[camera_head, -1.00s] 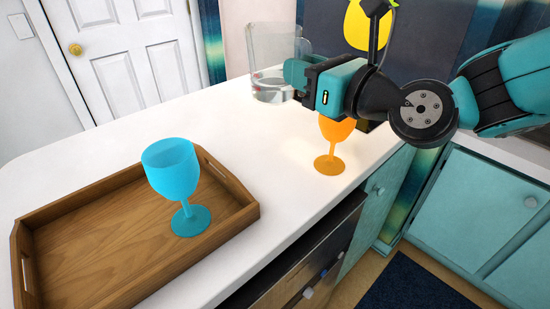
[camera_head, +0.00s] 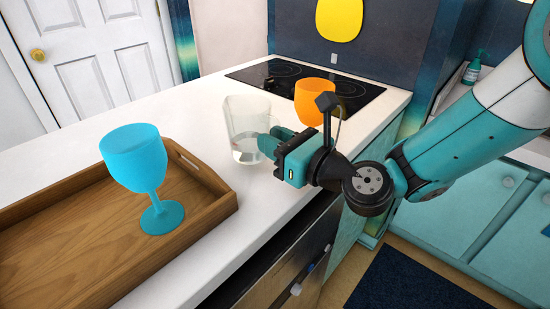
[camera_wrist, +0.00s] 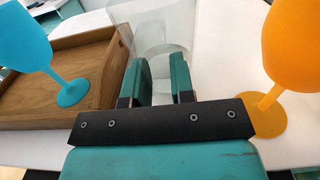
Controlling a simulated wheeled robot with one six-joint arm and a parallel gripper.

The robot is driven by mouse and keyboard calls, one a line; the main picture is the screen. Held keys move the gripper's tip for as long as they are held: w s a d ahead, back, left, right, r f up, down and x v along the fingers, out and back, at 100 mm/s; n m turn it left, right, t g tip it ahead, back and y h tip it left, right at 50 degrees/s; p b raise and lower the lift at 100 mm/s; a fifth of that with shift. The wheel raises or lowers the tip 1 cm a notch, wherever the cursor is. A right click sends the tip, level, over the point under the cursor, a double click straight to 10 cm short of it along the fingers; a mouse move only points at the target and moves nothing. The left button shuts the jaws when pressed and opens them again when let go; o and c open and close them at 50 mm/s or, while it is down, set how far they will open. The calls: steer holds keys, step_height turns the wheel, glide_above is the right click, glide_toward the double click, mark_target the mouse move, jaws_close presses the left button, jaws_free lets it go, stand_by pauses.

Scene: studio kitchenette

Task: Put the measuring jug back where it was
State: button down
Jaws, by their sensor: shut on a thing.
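The clear measuring jug (camera_head: 242,122) has some clear liquid in its bottom and stands upright in the head view, over the white counter. My gripper (camera_head: 268,142) is shut on the jug's right side. In the wrist view the jug (camera_wrist: 150,25) is beyond and between the teal fingers of my gripper (camera_wrist: 160,75). I cannot tell whether the jug's base touches the counter.
A blue goblet (camera_head: 137,160) stands in a wooden tray (camera_head: 60,245) on the left. An orange goblet (camera_head: 313,92) stands to the jug's right, partly hidden by my arm. A black cooktop (camera_head: 355,95) lies behind. White counter (camera_head: 100,117) is bare behind the tray.

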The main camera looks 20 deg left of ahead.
steer(key=shift+f+b, duration=0.3)
steer(key=shift+f, duration=1.15)
steer(key=shift+f, duration=0.2)
steer(key=c, duration=1)
jaws_free()
steer(key=shift+r, duration=0.1)
steer(key=b+v, duration=0.8)
steer(key=v, duration=0.4)
steer(key=shift+r, duration=0.1)
